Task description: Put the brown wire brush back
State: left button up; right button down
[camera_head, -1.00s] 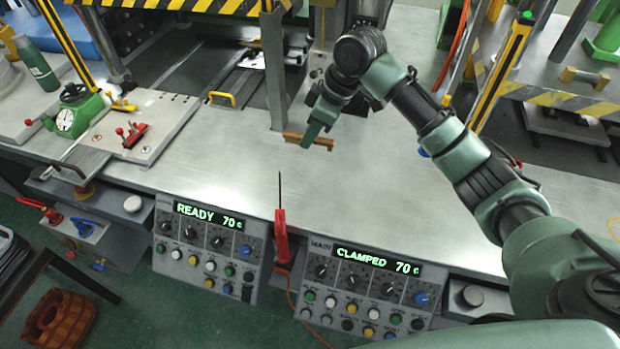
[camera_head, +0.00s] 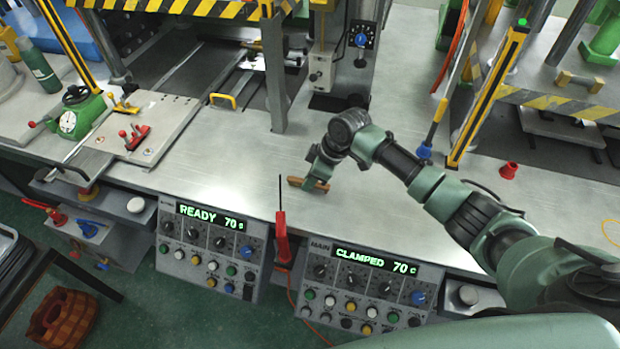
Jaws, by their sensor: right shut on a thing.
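The brown wire brush (camera_head: 295,181) is in my right gripper (camera_head: 317,183), near the middle of the metal bench (camera_head: 235,150). The gripper is shut on it, and its fingers hide part of the brush. The brush looks level and close to the bench top; I cannot tell whether it touches. My left gripper is not in view.
A red-handled tool with a thin upright tip (camera_head: 281,230) stands at the bench's front edge, just left of the brush. Control panels (camera_head: 375,285) hang along that edge. A steel post (camera_head: 273,75) rises behind. A small red cup (camera_head: 509,170) stands at right.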

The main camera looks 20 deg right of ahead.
jog(key=shift+f, duration=0.1)
jog(key=c, duration=1.4)
grip_release()
jog(key=shift+r, duration=0.25)
jog(key=shift+d+r, duration=0.2)
jog(key=shift+r, duration=0.15)
jog(key=b+v, duration=0.1)
jog(key=v, duration=1)
jog(key=shift+s+b, duration=0.2)
jog(key=shift+b, duration=0.1)
